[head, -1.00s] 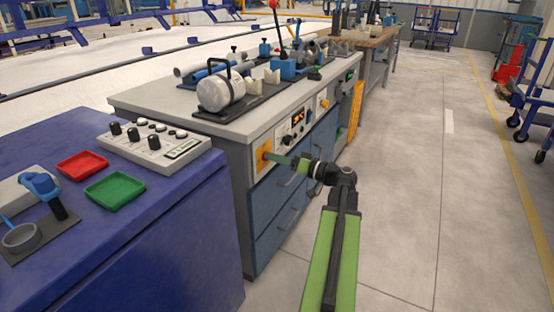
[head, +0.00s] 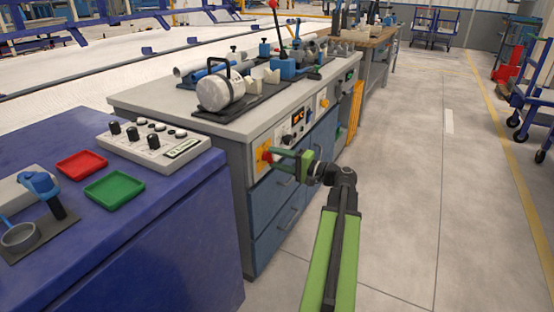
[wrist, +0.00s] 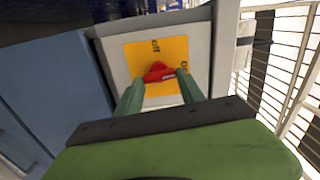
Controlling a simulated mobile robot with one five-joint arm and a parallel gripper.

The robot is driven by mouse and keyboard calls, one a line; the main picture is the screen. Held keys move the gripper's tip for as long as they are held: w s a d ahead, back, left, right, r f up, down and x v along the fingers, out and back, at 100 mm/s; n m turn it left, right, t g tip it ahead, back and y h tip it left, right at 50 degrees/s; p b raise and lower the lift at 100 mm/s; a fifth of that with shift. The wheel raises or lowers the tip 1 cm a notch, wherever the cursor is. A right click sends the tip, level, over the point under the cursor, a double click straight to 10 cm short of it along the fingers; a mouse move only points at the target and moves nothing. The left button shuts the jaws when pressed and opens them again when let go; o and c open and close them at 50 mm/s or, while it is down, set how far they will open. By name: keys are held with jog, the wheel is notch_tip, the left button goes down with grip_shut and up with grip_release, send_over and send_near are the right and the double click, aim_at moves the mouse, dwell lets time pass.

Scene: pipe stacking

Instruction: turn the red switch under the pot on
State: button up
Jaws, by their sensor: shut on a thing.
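The red switch (wrist: 158,73) is a knob on a square yellow plate (wrist: 177,50) in the wrist view, with small dark lettering at the plate's top and right. In the head view, the red switch (head: 266,155) shows on the front panel of the grey bench, below the pot. The pot (head: 214,93) is a silver-white round vessel with a black handle on the bench top. My gripper (wrist: 157,84) is shut on the red switch, one green finger on each side. In the head view my gripper (head: 273,158) reaches the panel from the right. The knob's exact setting is unclear.
Blue drawers (head: 275,200) with handles lie below. A blue table (head: 160,240) with red and green trays stands at left. The floor (head: 410,170) at right is clear.

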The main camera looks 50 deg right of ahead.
jog(key=shift+m, duration=0.6)
jog(key=o, duration=1.4)
jog(key=shift+c, duration=0.2)
jog(key=v, duration=1.7)
jog(key=shift+s, duration=0.25)
